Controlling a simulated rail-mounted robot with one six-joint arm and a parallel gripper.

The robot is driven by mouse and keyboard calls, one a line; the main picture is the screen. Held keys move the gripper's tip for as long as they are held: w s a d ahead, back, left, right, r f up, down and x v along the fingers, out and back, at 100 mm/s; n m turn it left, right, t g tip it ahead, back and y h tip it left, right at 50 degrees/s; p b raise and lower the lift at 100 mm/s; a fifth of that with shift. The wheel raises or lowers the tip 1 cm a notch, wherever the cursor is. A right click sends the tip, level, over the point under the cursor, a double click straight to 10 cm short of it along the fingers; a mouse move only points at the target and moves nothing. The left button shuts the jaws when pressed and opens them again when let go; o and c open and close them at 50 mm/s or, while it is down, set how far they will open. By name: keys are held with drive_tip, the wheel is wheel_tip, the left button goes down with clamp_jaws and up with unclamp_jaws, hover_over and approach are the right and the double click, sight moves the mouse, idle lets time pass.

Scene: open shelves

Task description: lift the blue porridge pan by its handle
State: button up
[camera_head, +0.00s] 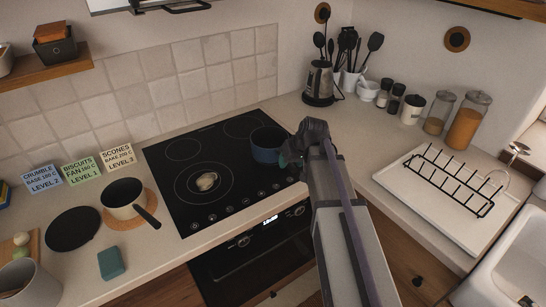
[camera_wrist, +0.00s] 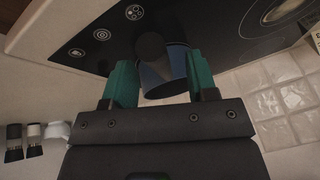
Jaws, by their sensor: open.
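The blue porridge pan (camera_head: 267,148) stands at the right side of the black hob, on the right front part. In the wrist view the blue pan (camera_wrist: 173,72) lies between and beyond the fingers. Its dark handle (camera_wrist: 150,47) points toward the camera, between the two teal fingertips. My gripper (camera_head: 290,158) is at the right side of the pan, where my arm hides the handle in the head view. In the wrist view my gripper (camera_wrist: 160,70) is open, with one finger on each side of the handle. I cannot tell whether either finger touches it.
A kettle (camera_head: 319,83) and utensils stand behind. A dish rack (camera_head: 455,182) is at right. The counter between is clear.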

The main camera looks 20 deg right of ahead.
drive_tip(key=b+x, duration=0.1)
drive_tip(key=x, duration=0.1)
drive_tip(key=shift+f, duration=0.3)
drive_tip(key=shift+r, duration=0.2)
drive_tip(key=shift+c, duration=0.2)
clamp_jaws()
